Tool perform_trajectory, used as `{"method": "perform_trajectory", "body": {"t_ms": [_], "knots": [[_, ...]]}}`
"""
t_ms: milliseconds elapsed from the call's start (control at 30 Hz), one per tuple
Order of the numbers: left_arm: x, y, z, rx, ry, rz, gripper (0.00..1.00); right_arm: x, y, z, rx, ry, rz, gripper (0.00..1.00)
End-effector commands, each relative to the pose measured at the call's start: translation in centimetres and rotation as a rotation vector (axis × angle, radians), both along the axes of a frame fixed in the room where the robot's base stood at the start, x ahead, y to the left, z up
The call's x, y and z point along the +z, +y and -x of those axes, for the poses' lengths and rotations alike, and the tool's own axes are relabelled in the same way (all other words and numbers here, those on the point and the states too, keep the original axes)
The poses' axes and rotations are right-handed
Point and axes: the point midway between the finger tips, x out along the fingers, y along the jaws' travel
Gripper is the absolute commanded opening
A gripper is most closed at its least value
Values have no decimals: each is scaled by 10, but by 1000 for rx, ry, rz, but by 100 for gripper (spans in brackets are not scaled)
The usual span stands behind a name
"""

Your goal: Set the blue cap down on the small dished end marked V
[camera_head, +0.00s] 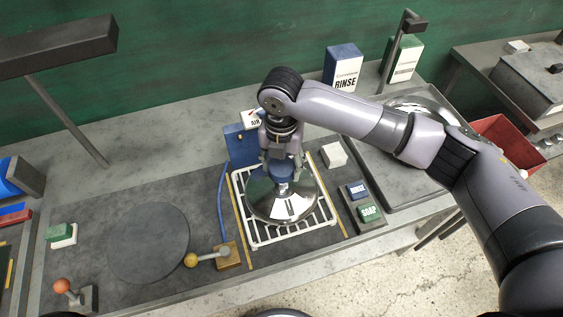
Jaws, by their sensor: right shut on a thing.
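My right gripper (281,158) points down over the white rack and is shut on the blue cap (288,172). The fingers partly hide the cap. Below it, a shiny domed metal dished end (292,207) lies on the rack, with a small dark mark on its front side that is too small to read. The cap is over the far middle part of the dished end. I cannot tell whether it touches the metal. My left gripper is not in view.
The white wire rack (258,242) stands on a dark mat. A blue hose (221,205), a yellow-knobbed lever (206,258), a white block (333,154) and the SOAP block (369,213) surround it.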

Motion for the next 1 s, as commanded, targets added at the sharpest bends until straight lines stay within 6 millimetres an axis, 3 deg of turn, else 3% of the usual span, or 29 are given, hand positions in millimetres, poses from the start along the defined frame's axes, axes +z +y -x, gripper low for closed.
{"method": "perform_trajectory", "body": {"t_ms": [1000], "knots": [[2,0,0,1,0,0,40,-11,0,0,0,1,0,33]]}}
